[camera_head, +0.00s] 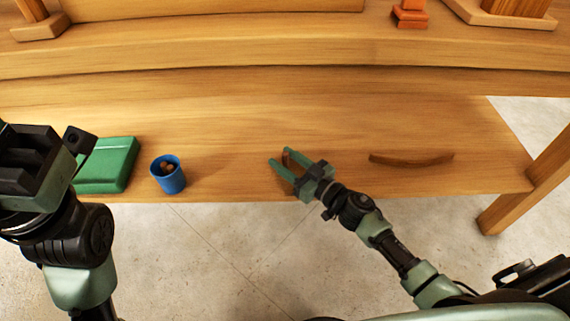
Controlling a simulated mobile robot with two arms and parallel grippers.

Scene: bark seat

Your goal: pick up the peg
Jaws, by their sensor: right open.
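A small reddish-brown piece, which looks like the peg (286,157), shows at the fingers of my right gripper (279,161), above the lower wooden board. My right gripper is open, with its two green fingers pointing up and left. The piece is small and partly hidden by the fingers, so I cannot tell whether it touches them. My left arm stands at the left edge, but its fingers do not show.
A blue cup (168,178) with brown bits inside stands left of the right gripper. A green box (112,165) lies farther left, partly behind my left arm. A curved brown strip (410,160) lies to the right. The wooden board (230,120) is clear between them.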

